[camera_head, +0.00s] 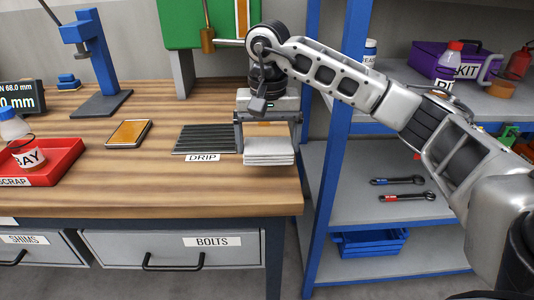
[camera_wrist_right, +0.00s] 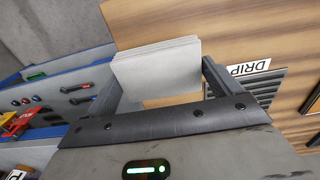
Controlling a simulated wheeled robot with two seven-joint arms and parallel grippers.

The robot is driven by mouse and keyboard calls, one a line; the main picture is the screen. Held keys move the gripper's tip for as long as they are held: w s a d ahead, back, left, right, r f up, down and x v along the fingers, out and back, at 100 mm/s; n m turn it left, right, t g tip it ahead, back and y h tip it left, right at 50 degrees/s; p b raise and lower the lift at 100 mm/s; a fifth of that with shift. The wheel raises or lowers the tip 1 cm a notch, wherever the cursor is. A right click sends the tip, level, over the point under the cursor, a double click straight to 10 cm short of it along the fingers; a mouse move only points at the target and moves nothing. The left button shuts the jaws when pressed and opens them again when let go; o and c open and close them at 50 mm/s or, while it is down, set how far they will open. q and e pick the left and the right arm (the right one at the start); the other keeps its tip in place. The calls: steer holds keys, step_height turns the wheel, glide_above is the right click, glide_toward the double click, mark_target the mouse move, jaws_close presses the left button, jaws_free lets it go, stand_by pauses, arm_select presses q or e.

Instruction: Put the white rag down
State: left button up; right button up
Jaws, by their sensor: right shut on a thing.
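The white rag (camera_head: 268,152) is a folded, layered stack at the right end of the wooden workbench. My right gripper (camera_head: 268,128) is above it, pointing down, with one finger at each side, shut on the rag. In the right wrist view the rag (camera_wrist_right: 155,68) shows between the fingers. I cannot tell whether its underside touches the bench top. My left gripper is not in view.
A dark ribbed mat labelled DRIP (camera_head: 205,139) lies just left of the rag. A tablet-like orange plate (camera_head: 129,133) and a red SCRAP tray (camera_head: 62,170) are farther left. The front middle of the workbench (camera_head: 170,185) is clear. A blue-framed shelf (camera_head: 327,190) stands at right.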

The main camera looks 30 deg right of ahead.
mark_target(267, 155)
steer(key=shift+w+d+f, duration=0.1)
steer(key=shift+w+f, duration=0.2)
steer(key=shift+f, duration=0.15)
steer(key=shift+w+d+f, duration=0.1)
steer(key=shift+w+f, duration=0.1)
steer(key=shift+f, duration=1.7)
steer(key=o, duration=0.8)
step_height(267, 155, up, 12)
steer(key=shift+r+p, duration=0.2)
steer(key=shift+p, duration=0.25)
